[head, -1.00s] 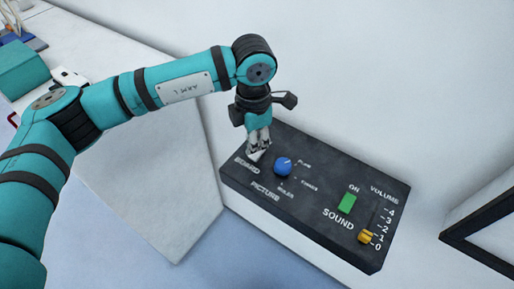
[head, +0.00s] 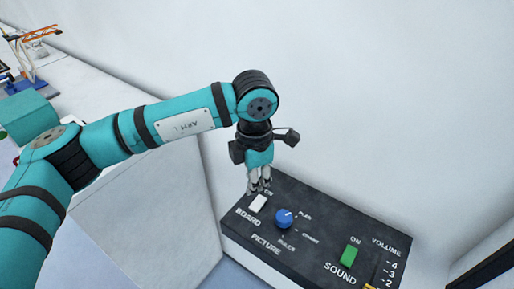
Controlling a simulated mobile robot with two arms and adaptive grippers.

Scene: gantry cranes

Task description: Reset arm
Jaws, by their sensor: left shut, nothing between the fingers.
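My left arm, teal with black bands, reaches in from the left. My left gripper (head: 259,187) points down and is shut and empty. It is over the far left end of a black control panel (head: 318,219), just behind a white switch (head: 257,203) marked BOARD; I cannot tell whether the fingertips touch the panel. The panel also carries a blue knob (head: 283,217) marked PICTURE, a green SOUND button (head: 349,255) and a yellow volume slider (head: 371,286), cut by the lower edge. My right gripper is not in view.
A white surface (head: 140,200) lies left of the panel under my arm. A dark frame (head: 485,268) is at the lower right. The white wall behind is bare.

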